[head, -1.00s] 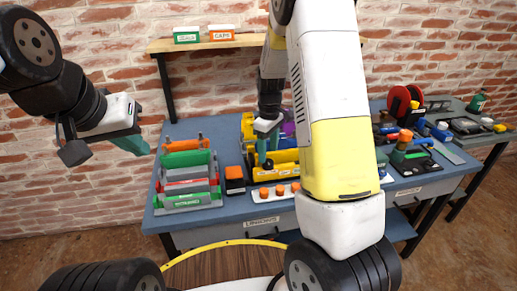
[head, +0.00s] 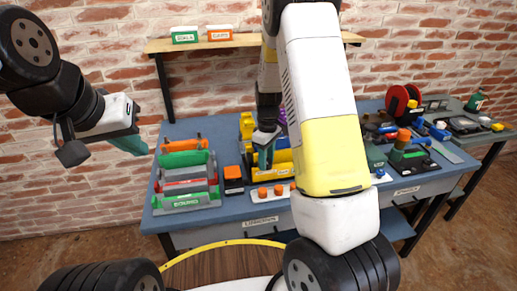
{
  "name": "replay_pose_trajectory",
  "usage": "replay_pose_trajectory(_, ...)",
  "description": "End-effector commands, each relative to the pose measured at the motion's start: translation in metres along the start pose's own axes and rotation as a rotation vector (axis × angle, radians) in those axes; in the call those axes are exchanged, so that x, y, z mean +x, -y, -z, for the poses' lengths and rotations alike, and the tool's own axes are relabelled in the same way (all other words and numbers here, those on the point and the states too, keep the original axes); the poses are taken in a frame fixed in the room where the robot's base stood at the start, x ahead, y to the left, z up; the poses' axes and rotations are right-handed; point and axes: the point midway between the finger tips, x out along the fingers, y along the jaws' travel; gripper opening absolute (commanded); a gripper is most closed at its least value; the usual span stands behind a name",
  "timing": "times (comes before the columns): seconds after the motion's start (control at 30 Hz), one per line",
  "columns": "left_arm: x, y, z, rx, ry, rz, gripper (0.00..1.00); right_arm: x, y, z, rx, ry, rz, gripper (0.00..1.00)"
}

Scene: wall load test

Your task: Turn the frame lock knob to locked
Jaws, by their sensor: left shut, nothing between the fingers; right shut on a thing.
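My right gripper (head: 264,164) reaches down from above to the yellow fixture (head: 285,170) on the blue bench. Its teal fingers are shut on a small part at the fixture's left side, which looks like the frame lock knob. The fingers hide most of this part, so I cannot read its locked or unlocked position. My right forearm covers the fixture's right side. My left gripper (head: 134,146) is shut and empty, in the air left of the bench and apart from everything.
A grey rack (head: 186,201) with green and red bars stands on the bench's left. An orange-topped black box (head: 233,178) and a white strip with orange knobs (head: 262,192) are close to my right gripper. A red reel (head: 398,98) stands at the right.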

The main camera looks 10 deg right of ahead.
Motion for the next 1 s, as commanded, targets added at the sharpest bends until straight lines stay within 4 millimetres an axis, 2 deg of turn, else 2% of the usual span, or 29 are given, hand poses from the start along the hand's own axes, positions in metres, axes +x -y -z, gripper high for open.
replay_pose_trajectory(0.27, 0.0, 0.0, 0.0, 0.0, 0.0, 0.0, 0.0, -0.0004, -0.0003, 0.0001, 0.042, 0.0, -0.001, 0.0)
replay_pose_trajectory(0.43, 0.0, 0.0, 0.0, 0.0, 0.0, 0.0, 0.0, -0.0006, -0.0003, 0.0002, 0.132, -0.001, -0.001, 0.0)
replay_pose_trajectory(1.0, 0.0, 0.0, 0.0, 0.0, 0.0, 0.0, 0.0, -0.0008, -0.0005, 0.0003, 0.65, -0.001, -0.001, 0.0)
